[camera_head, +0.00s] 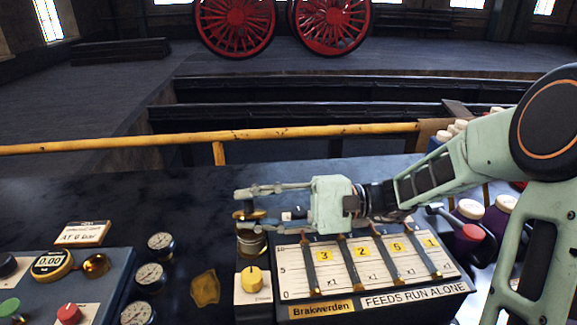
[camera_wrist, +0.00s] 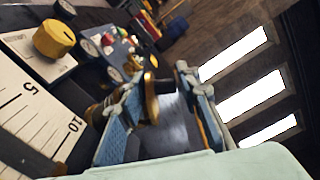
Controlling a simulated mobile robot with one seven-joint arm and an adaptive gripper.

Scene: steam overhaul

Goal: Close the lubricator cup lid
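The lubricator cup (camera_head: 251,243) is a small brass-rimmed cup at the back left corner of the feed panel. Its brass lid (camera_head: 246,215) shows above it, partly covered by my fingers; it seems to stand open. In the wrist view the lid (camera_wrist: 151,98) is an upright brass disc seen nearly edge-on between my fingers, nearer the left one. My gripper (camera_head: 243,204) reaches leftward over the cup with its fingers apart. In the wrist view a clear gap separates the lid from the right finger of my gripper (camera_wrist: 157,82). Contact with the left finger cannot be told.
The feed panel (camera_head: 370,270) with several sliders lies below my gripper. A yellow knob (camera_head: 252,279) stands just in front of the cup. Gauges (camera_head: 150,277) and a control box (camera_head: 70,285) are at the left. A yellow rail (camera_head: 210,142) runs behind the dark bench.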

